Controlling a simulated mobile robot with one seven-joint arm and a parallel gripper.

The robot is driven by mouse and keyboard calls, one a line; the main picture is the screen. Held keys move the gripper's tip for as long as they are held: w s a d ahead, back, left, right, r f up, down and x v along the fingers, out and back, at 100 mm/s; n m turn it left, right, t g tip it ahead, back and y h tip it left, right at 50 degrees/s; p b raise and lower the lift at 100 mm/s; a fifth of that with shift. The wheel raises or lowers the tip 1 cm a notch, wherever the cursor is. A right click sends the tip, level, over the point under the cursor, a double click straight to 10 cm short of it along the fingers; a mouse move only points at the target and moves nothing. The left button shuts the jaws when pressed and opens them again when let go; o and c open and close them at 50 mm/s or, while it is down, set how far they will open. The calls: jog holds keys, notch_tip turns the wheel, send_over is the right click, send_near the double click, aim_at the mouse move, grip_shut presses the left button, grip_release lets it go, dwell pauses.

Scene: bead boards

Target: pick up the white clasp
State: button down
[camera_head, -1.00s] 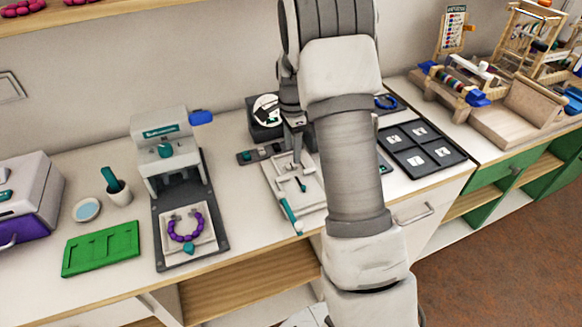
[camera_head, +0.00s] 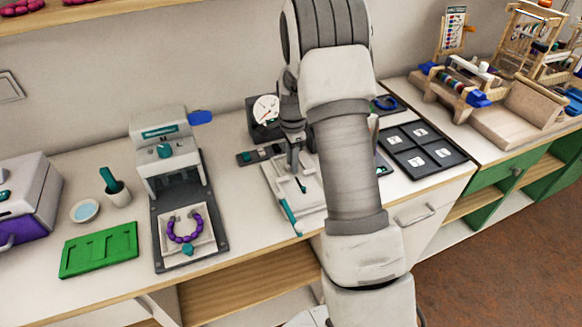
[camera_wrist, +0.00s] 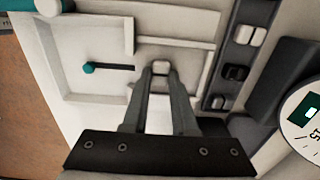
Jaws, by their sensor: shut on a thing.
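My gripper (camera_wrist: 160,72) is shut on a small white clasp (camera_wrist: 160,67), which shows between the fingertips in the wrist view. In the head view my gripper (camera_head: 294,168) is over the pale tray (camera_head: 280,192), partly hidden by my arm. The wrist view shows the tray (camera_wrist: 85,50) below, with walled sections and a teal-headed dark pin (camera_wrist: 108,67). I cannot tell whether the clasp touches the tray.
A dial gauge (camera_head: 266,108) stands behind the tray. A press (camera_head: 165,150) with a purple bead ring (camera_head: 186,226) stands left, beside a green board (camera_head: 98,249). A dark board with white squares (camera_head: 424,166) lies right of my arm.

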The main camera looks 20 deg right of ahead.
jog(key=shift+r, duration=0.45)
jog(key=r, duration=0.3)
jog(key=shift+d+r+p, duration=0.2)
jog(key=shift+r+p, duration=0.2)
jog(key=s+d+r, duration=0.6)
jog(key=s+d, duration=0.1)
jog(key=s, duration=0.1)
jog(key=shift+s+d+r+p, duration=0.15)
jog(key=shift+s+d+p, duration=0.1)
jog(key=shift+d+p, duration=0.1)
